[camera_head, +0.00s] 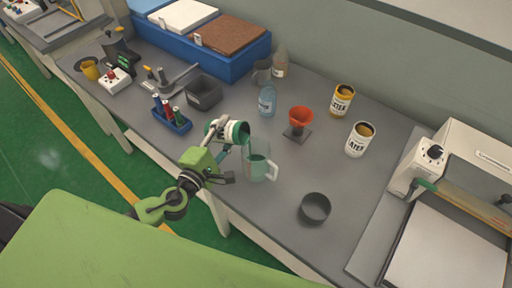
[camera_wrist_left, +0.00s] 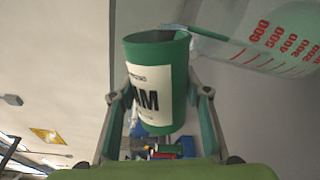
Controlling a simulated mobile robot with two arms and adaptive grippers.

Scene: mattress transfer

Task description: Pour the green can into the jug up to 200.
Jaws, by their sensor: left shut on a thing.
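My left gripper (camera_head: 222,152) is shut on the green can (camera_head: 215,131), which has a white label. The can is strongly tilted, with its mouth toward the right, above and beside the jug's rim. The clear jug (camera_head: 259,162) stands upright on the bench with its handle to the right. It looks greenish in its lower part; the exact level cannot be read. In the left wrist view the can (camera_wrist_left: 178,75) sits between both fingers (camera_wrist_left: 160,98). The jug (camera_wrist_left: 262,42) shows its red number scale at upper right, close to the can's rim. My right gripper is not in view.
A red funnel on a stand (camera_head: 300,117), a blue bottle (camera_head: 267,101) and two labelled cans (camera_head: 359,142) (camera_head: 342,101) stand behind and right of the jug. A dark round bowl (camera_head: 315,208) lies in front right. A blue rack (camera_head: 174,122) is at left.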

